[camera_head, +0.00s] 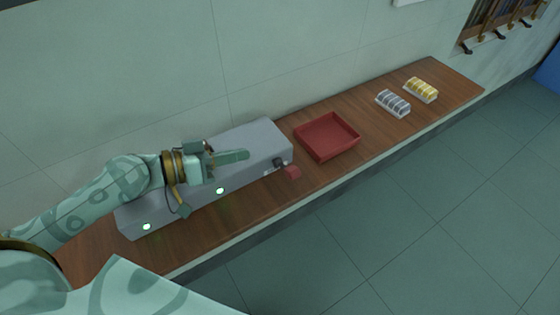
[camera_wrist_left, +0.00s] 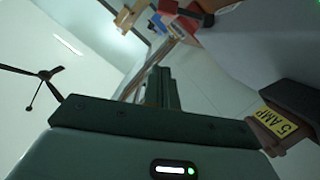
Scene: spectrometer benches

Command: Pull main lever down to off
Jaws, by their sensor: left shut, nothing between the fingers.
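A long grey instrument box (camera_head: 250,135) lies on the wooden bench. At its right front corner is a dark mount (camera_head: 279,163) with a red handle (camera_head: 292,172), which looks like the main lever; it sticks out low past the front face. My left gripper (camera_head: 246,155) is shut and empty, over the box's front edge, to the left of the red handle and apart from it. In the left wrist view its fingers (camera_wrist_left: 162,88) are together. Red parts (camera_wrist_left: 186,22) show at that view's top; I cannot tell whether they are the lever. My right gripper is not seen.
Two round lights (camera_head: 220,190) glow on the box's front. A red tray (camera_head: 327,137) stands right of the box. Grey (camera_head: 393,103) and yellow (camera_head: 421,90) racks sit farther right. A "5 AMP" label (camera_wrist_left: 281,122) shows in the wrist view. Floor in front is clear.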

